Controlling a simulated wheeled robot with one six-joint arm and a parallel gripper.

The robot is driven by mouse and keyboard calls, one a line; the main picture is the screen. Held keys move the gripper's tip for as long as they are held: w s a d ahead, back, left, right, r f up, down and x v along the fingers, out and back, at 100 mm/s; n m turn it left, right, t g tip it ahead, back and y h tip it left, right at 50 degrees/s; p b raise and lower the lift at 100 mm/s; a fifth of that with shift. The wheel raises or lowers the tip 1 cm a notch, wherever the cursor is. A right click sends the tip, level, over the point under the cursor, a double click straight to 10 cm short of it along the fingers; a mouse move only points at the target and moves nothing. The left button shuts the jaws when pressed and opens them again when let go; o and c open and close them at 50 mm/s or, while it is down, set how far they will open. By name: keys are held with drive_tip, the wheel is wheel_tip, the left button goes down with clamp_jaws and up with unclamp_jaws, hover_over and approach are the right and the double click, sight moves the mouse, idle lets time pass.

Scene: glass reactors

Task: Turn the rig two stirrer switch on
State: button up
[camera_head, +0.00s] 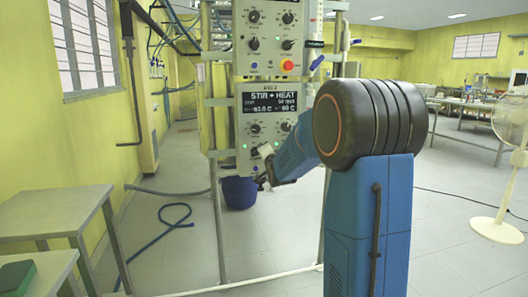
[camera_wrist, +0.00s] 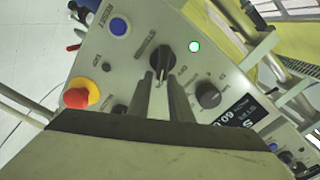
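The stirrer switch is a black rotary knob (camera_wrist: 161,58) on the grey panel in the wrist view, with "STIRRER" lettering beside it. My gripper (camera_wrist: 161,80) has its two narrow fingers at this knob, one on each side of its raised grip. I cannot tell whether they press on it. In the head view my gripper (camera_head: 263,166) is at the lower front of the control box (camera_head: 274,115), whose display reads "STIR HEAT". The arm hides the box's lower right part there, and the switch is not clear. A round light (camera_wrist: 194,46) near the knob glows green.
The wrist view also shows a second black knob (camera_wrist: 208,94), a red-and-yellow emergency stop (camera_wrist: 80,93) and a blue button (camera_wrist: 118,27). A similar control box (camera_head: 268,38) sits above in the head view. A blue bucket (camera_head: 239,192) stands on the floor behind the frame.

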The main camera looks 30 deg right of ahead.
drive_tip(key=shift+o, duration=0.5)
drive_tip(key=shift+w+a+f, duration=0.15)
drive_tip(key=shift+a+f, duration=0.35)
drive_tip(key=shift+a, duration=0.1)
drive_tip(key=shift+d+r, duration=0.1)
drive_tip(key=shift+r, duration=0.05)
drive_tip(key=shift+d+r, duration=0.15)
drive_tip(key=shift+d, duration=0.05)
drive_tip(key=shift+s, duration=0.2)
drive_tip(key=v, duration=1.7)
drive_tip(key=shift+r, duration=0.1)
